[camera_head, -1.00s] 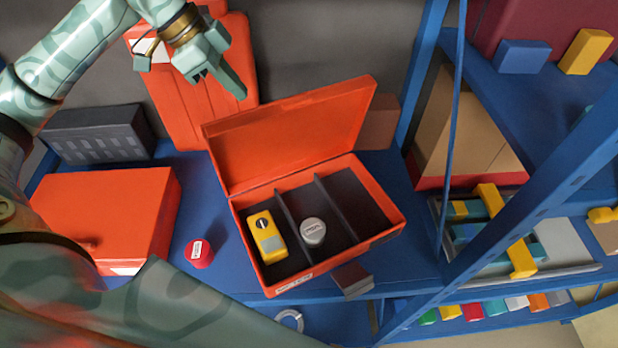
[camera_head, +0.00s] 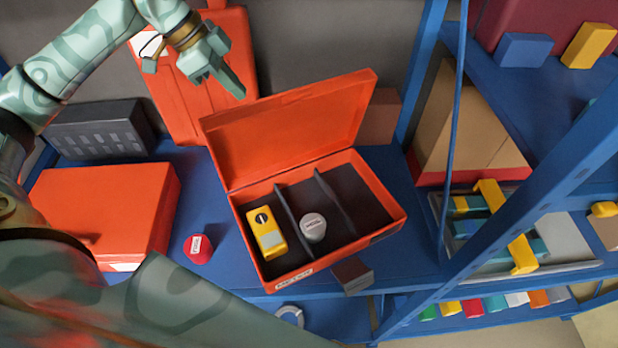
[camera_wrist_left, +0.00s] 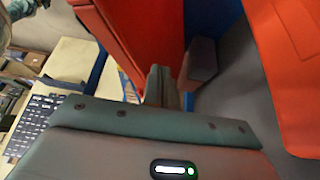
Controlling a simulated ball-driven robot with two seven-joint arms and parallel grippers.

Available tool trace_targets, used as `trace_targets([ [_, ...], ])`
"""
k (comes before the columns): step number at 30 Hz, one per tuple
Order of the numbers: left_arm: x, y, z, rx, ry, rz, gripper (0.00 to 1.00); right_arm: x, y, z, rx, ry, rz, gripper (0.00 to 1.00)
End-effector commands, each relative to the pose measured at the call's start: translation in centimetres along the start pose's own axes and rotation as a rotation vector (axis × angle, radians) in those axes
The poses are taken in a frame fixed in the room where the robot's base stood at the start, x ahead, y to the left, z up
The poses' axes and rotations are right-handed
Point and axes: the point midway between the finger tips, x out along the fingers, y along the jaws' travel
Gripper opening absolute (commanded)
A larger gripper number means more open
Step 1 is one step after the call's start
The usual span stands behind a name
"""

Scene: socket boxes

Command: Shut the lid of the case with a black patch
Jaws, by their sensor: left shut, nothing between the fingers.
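An orange case (camera_head: 318,265) stands open on the blue shelf, its lid (camera_head: 290,130) raised and leaning back. A small dark patch (camera_head: 385,234) shows on its front wall. A yellow device (camera_head: 266,232) and a grey round tin (camera_head: 313,226) lie in its compartments. My left gripper (camera_head: 238,88) is shut and empty, above and behind the lid's top left corner, apart from it in the head view. In the left wrist view the shut fingers (camera_wrist_left: 162,86) show beside the orange lid (camera_wrist_left: 140,40). My right gripper is not in view.
A closed orange case (camera_head: 105,210) stands left, with a red round tin (camera_head: 198,248) between the cases. An orange case (camera_head: 235,50) leans on the back wall near my left gripper. A brown box (camera_head: 380,115) stands behind the lid. A blue upright (camera_head: 420,65) rises to the right.

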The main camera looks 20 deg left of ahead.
Motion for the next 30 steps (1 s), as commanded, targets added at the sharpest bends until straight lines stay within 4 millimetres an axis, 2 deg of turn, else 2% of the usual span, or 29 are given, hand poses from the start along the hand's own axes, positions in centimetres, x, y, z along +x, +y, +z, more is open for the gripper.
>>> trace_targets([
  [15,3.5,0.0,1.9,0.0,-0.001,0.0,0.0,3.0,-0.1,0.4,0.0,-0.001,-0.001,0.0],
  [20,3.9,0.1,2.1,0.0,-0.001,-0.001,0.0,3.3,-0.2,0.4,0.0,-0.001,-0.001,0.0],
  [30,5.0,2.1,1.8,0.002,-0.001,0.0,0.0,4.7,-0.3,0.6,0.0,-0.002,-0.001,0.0],
])
